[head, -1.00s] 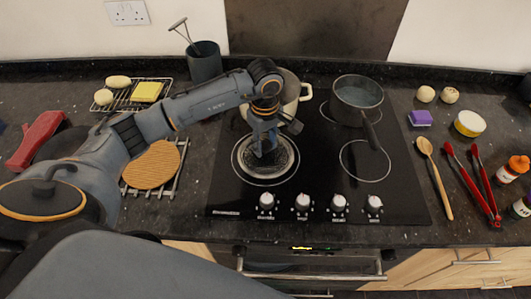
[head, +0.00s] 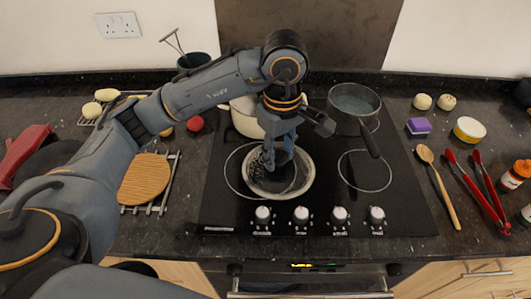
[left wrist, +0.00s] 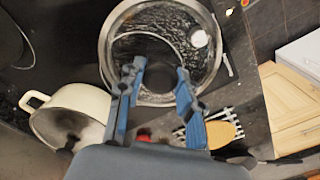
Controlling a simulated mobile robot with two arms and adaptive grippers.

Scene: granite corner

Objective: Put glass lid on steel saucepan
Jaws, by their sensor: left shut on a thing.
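The glass lid (head: 303,184) is a round clear disc with a steel rim, over the front left of the hob. My left gripper (head: 270,160) is shut on its knob from above; the fingers partly hide the knob. In the left wrist view the lid (left wrist: 203,30) fills the top middle, in front of my left gripper (left wrist: 158,80). The steel saucepan (head: 354,100) stands open at the back right of the hob, its dark handle pointing to the front right. It is to the right of and behind the lid. My right gripper is not in view.
A cream pot (head: 243,117) stands at the back left of the hob (head: 330,215), partly behind my arm. Wooden spoon (head: 438,180) and red tongs (head: 475,187) lie to the right. The front right ring is clear.

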